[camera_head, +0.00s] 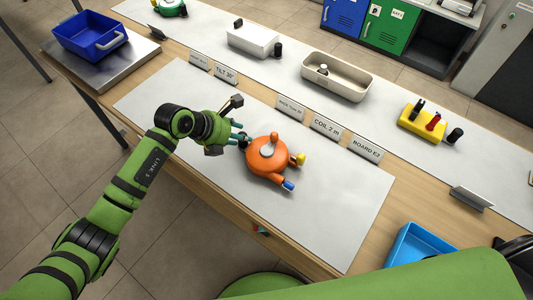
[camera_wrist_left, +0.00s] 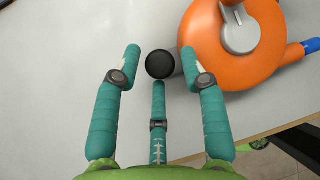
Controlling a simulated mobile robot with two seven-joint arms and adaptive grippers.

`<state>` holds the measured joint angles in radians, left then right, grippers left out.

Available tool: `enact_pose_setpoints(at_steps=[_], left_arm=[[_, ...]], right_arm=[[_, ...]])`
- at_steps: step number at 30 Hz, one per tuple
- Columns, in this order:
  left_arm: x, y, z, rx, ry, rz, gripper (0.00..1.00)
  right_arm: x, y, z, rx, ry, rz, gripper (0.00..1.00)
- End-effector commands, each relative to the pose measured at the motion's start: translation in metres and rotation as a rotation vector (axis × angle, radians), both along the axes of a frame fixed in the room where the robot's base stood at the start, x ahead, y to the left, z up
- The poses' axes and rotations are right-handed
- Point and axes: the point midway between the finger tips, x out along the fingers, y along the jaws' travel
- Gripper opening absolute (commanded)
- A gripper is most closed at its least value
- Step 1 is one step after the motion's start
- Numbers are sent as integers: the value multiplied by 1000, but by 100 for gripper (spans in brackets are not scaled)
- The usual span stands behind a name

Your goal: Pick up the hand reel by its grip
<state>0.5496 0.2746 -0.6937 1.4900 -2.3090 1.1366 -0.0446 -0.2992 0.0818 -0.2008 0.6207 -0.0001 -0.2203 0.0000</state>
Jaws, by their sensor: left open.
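The orange hand reel (camera_head: 267,159) lies on the pale mat near the table's middle. It has a grey crank on top and yellow and blue ends toward the right and front. A black round end, which looks like its grip, sticks out at its left. In the left wrist view the reel (camera_wrist_left: 273,65) fills the upper right, and the black round end (camera_wrist_left: 160,64) shows between my fingertips. My left gripper (camera_head: 240,134) is open, its teal fingers spread around the black end, with gaps visible on both sides. Contact cannot be told. My right gripper is not in view.
Small label signs (camera_head: 326,126) stand behind the reel. Farther back are a white box (camera_head: 253,40), a beige tray (camera_head: 336,77) and a yellow holder (camera_head: 422,124). A blue bin (camera_head: 90,36) is at far left, a blue tray (camera_head: 420,246) at front right. The mat around the reel is clear.

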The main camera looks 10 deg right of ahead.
Motion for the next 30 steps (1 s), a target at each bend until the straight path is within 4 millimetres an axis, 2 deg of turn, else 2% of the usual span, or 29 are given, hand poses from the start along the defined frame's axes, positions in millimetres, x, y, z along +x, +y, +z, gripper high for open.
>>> enact_pose_setpoints(at_steps=[2, 3, 6, 20, 23, 28, 30], left_arm=[[0, 0, 0, 0, 0, 0, 42], [0, 0, 0, 0, 0, 0, 38], [0, 0, 0, 0, 0, 0, 0], [1, 0, 6, -4, -3, -1, 0], [1, 0, 14, -5, -6, 0, 0], [1, 0, 43, -3, -11, -3, 0], [-12, -6, 49, -4, -5, -6, 0]], right_arm=[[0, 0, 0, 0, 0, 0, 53], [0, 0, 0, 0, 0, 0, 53], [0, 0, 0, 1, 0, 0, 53], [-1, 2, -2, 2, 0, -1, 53], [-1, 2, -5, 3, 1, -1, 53], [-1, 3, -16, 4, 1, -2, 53], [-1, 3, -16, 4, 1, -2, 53]])
